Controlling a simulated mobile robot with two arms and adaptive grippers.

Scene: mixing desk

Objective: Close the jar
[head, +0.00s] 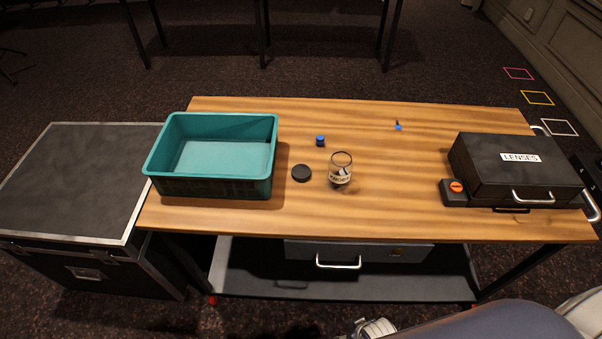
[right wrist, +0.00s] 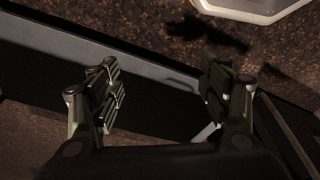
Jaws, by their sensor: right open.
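A clear glass jar (head: 340,168) with a dark-lettered label stands upright and open-topped near the middle of the wooden table. A round black lid (head: 301,173) lies flat on the table just left of the jar, apart from it. My right gripper (right wrist: 160,95) shows in the right wrist view with its two fingers spread wide and nothing between them. It is away from the jar and lid, with dark furniture and carpet behind it. My left gripper is in neither view.
A teal bin (head: 215,187) stands on the table's left part. A black case (head: 515,175) marked LENSES and a small box with an orange button (head: 455,190) are at the right. A small blue-topped item (head: 320,141) and a small blue object (head: 398,126) lie behind the jar. The table front is clear.

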